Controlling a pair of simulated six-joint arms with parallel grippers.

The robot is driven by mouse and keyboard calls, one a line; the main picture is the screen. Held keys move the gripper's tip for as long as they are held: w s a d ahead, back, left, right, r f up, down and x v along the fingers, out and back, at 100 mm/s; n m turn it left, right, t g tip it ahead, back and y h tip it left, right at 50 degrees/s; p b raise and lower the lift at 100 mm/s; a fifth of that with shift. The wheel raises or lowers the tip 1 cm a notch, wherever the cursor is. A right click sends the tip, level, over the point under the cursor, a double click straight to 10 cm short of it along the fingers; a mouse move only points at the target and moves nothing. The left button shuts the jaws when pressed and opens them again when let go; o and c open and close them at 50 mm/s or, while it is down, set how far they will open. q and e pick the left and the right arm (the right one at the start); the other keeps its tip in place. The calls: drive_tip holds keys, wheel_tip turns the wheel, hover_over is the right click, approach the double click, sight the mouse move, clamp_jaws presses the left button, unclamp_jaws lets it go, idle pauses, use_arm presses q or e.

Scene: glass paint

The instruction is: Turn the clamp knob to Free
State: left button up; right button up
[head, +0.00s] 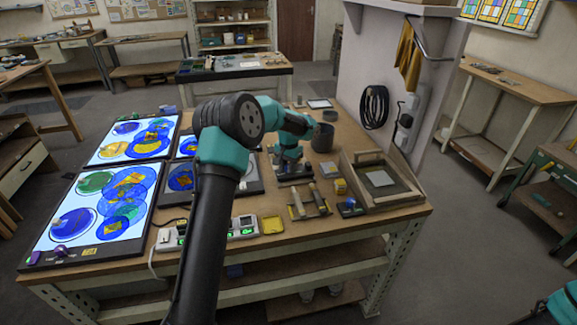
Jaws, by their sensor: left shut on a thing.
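My left gripper (288,158) points down at a small dark device (294,172) near the middle of the workbench. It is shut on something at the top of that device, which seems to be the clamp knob. The jaws and my arm hide most of the knob, so its setting and any Free mark cannot be read. My right gripper is not in view; only a teal part of my right arm shows at the bottom right corner.
Lit panels (92,232) with coloured glass discs fill the bench's left side. A wooden frame tray (402,192), a dark cup (323,138), a rack of wooden-handled tools (309,204) and a yellow tray (272,224) stand around the device.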

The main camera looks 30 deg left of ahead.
use_arm(q)
drive_tip(key=m, duration=0.4)
drive_tip(key=shift+m, duration=0.3)
drive_tip(key=m, duration=0.4)
idle(0.3)
drive_tip(key=o, duration=0.9)
drive_tip(key=shift+o, duration=0.2)
drive_tip(key=shift+r, duration=0.1)
wheel_tip(320, 180, up, 17)
drive_tip(key=shift+r, duration=0.1)
idle(0.3)
